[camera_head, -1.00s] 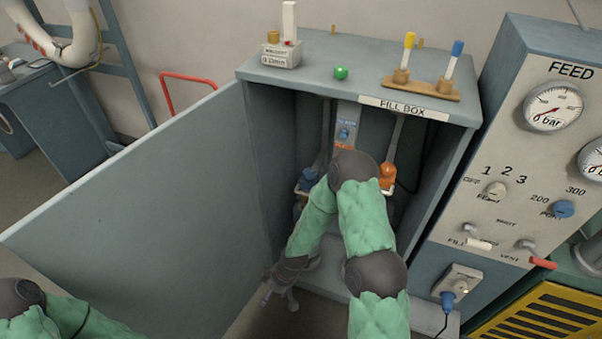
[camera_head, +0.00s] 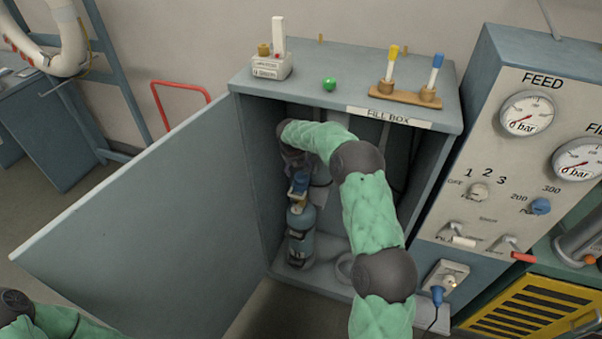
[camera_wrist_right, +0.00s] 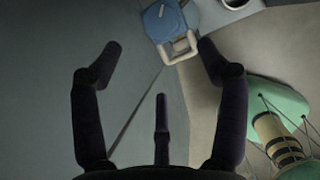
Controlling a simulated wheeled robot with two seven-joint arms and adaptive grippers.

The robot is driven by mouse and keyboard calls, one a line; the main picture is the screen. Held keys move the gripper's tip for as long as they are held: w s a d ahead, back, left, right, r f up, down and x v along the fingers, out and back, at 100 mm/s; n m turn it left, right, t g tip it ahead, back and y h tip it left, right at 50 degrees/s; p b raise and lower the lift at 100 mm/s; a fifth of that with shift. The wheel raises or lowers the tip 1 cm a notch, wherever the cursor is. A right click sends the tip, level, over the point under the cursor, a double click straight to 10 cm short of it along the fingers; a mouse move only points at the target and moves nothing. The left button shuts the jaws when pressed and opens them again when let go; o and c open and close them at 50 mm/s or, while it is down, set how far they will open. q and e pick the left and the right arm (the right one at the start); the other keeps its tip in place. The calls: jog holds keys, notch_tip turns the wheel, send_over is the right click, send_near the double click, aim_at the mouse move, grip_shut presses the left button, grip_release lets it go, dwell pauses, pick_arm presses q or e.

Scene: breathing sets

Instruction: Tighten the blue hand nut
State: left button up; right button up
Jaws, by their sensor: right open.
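The blue hand nut (camera_head: 299,183) sits at the top of a grey-blue cylinder (camera_head: 300,240), inside the left part of the open fill box. A pale fitting shows just below the nut. In the right wrist view the blue nut (camera_wrist_right: 167,22), with a white loop-like part beside it, lies beyond the fingertips, towards the top. My right gripper (camera_wrist_right: 160,60) is open and empty, with its fingers apart and clear of the nut. In the head view the right gripper (camera_head: 294,160) is partly hidden, just above the nut. My left gripper is out of view; only part of that arm shows.
The fill box (camera_head: 450,120) has its door (camera_head: 150,220) swung open to the left. My right arm hides much of its inside. Tagged pegs, a green knob (camera_head: 329,84) and a block stand on top. The feed panel (camera_head: 500,180) with gauges and levers is close on the right.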

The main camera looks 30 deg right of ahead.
aim_at(302, 175)
jog(key=b+x, duration=0.1)
jog(key=x, duration=0.2)
jog(key=b+x, duration=0.1)
jog(key=x, duration=0.3)
jog(key=b+x, duration=0.1)
jog(key=x, duration=0.2)
jog(key=shift+w+d, duration=0.15)
jog(key=shift+d, duration=0.3)
jog(key=c, duration=1.1)
